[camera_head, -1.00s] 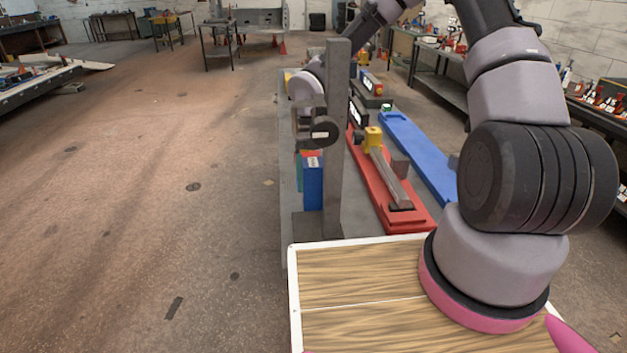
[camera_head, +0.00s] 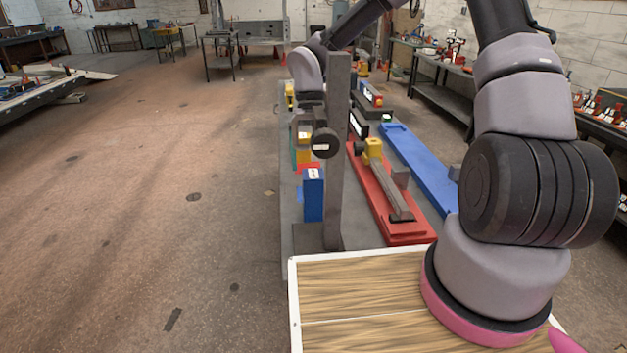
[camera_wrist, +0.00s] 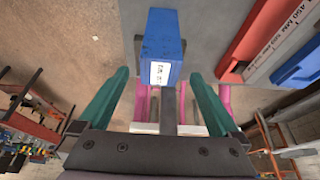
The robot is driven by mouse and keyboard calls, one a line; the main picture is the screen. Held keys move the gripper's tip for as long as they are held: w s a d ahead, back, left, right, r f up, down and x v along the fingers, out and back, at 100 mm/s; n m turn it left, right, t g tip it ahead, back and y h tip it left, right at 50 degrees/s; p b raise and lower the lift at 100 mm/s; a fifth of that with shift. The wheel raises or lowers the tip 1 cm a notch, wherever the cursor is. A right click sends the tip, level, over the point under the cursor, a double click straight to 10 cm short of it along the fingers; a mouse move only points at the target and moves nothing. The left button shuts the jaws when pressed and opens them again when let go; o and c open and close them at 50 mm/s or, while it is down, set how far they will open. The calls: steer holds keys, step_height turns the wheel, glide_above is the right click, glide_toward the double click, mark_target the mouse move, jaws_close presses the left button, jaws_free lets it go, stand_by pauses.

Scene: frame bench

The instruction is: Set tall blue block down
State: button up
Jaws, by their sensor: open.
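The tall blue block (camera_head: 313,196) stands upright on the grey bench (camera_head: 287,238), close to its left edge, with a white label near its top. A grey post partly hides its right side in the head view. In the wrist view, the block (camera_wrist: 166,35) shows between and beyond the teal fingers. My gripper (camera_wrist: 160,74) is open, with a gap on each side of the block. In the head view the gripper is above and behind the block, largely hidden by the post and my wrist.
The grey upright post (camera_head: 334,165) stands right beside the block. A red fixture (camera_head: 372,188) with a grey bar and yellow piece lies to its right, then a blue fixture (camera_head: 425,160). A wood-topped tray (camera_head: 350,285) is in front. Open floor lies left.

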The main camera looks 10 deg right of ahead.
steer(key=s+d+r+m+t, duration=0.2)
steer(key=d+r+m, duration=0.3)
steer(key=r+m, duration=0.45)
steer(key=s+d+r+m+t, duration=0.25)
steer(key=d+r+m, duration=0.35)
steer(key=r+m, duration=0.4)
steer(key=s+d+r+m+t+y, duration=0.1)
steer(key=s+d+r+m+t, duration=0.2)
steer(key=m, duration=0.7)
steer(key=s+d+r+m+t+y, duration=0.1)
steer(key=s+d+r+m+t, duration=0.2)
steer(key=s+r+m, duration=0.3)
steer(key=r+m+t, duration=0.1)
steer(key=m, duration=0.3)
steer(key=shift+s+d+m, duration=0.25)
steer(key=shift+s+m, duration=0.1)
steer(key=shift+s, duration=0.05)
